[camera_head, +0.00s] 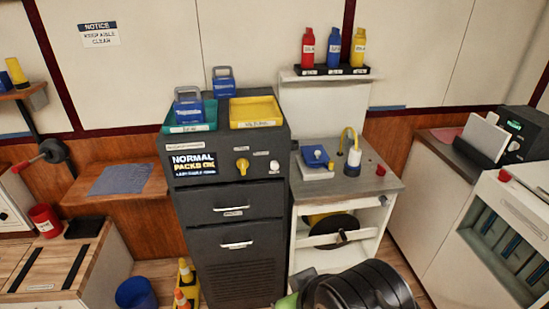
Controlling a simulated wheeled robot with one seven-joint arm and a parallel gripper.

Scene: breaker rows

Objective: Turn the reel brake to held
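I cannot tell for sure which control is the reel brake; the labels are too small to read. A dark reel-like disc (333,226) with a light bar across its front sits in the open white stand right of the dark cabinet. A small red knob (380,170) is on the stand's top at the right. A yellow rotary knob (242,166) is on the dark cabinet's front, beside a lit display (194,164) reading "NORMAL PACKS OK". My black arm fills the bottom middle and covers part of the floor before the stand. My gripper's fingers are not visible.
The dark cabinet (237,238) carries a teal tray (170,128) and a yellow tray (256,112). A blue box (316,157) and a yellow hooked part (350,140) stand on the white stand. Small cones (185,275) and a blue bin (135,294) are on the floor left.

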